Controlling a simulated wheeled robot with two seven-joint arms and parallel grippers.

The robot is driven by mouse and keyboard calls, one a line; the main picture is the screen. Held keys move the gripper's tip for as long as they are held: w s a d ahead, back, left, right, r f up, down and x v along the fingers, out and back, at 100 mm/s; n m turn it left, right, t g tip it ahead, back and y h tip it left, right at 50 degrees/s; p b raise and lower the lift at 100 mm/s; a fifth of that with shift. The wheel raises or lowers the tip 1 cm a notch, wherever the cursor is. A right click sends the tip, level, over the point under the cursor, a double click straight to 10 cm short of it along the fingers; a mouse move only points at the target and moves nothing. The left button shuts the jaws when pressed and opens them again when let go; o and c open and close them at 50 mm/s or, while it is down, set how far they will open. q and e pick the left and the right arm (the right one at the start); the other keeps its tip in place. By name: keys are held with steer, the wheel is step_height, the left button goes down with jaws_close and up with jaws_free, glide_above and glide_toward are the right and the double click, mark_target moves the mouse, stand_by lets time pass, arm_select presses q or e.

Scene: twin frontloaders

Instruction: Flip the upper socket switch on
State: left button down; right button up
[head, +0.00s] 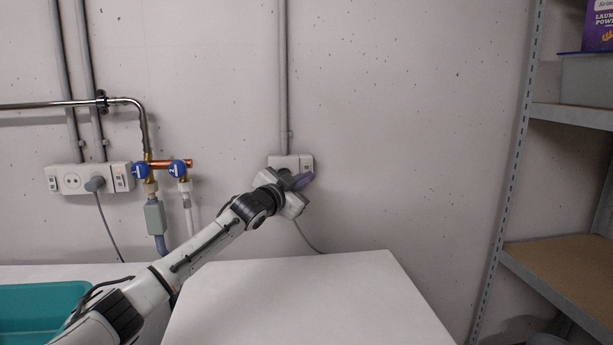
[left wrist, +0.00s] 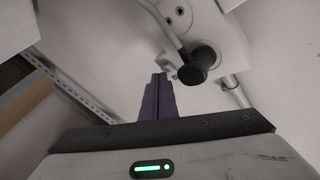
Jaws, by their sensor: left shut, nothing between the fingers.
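A white wall socket box (head: 304,160) sits at the lower end of a vertical conduit, in the middle of the head view. My left arm partly covers it. In the left wrist view the socket box (left wrist: 205,35) is at the upper right, with a dark round plug (left wrist: 205,57) and a cable. My left gripper (head: 301,181) is in front of the box's lower right part, its purple fingers shut and empty. In the left wrist view the fingers (left wrist: 158,90) point toward the wall beside the box. I cannot tell whether they touch it. The switch's position is unclear. My right gripper is not in view.
A second socket box (head: 72,181) with a plug is on the wall at left, next to pipes with blue-handled valves (head: 140,171). A white machine top (head: 310,300) lies below my arm. A teal basin (head: 40,305) is at lower left, metal shelving (head: 570,117) at right.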

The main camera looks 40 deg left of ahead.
arm_select(q)
steer(key=shift+w+a, duration=0.15)
steer(key=shift+a, duration=0.05)
stand_by(0.3)
steer(key=shift+d, duration=0.1)
steer(key=shift+s+d, duration=0.45)
stand_by(0.4)
steer(key=s+d, duration=0.3)
steer(key=d, duration=0.1)
steer(key=shift+r+b, duration=0.35)
steer(key=shift+b, duration=0.05)
steer(key=shift+a, duration=0.1)
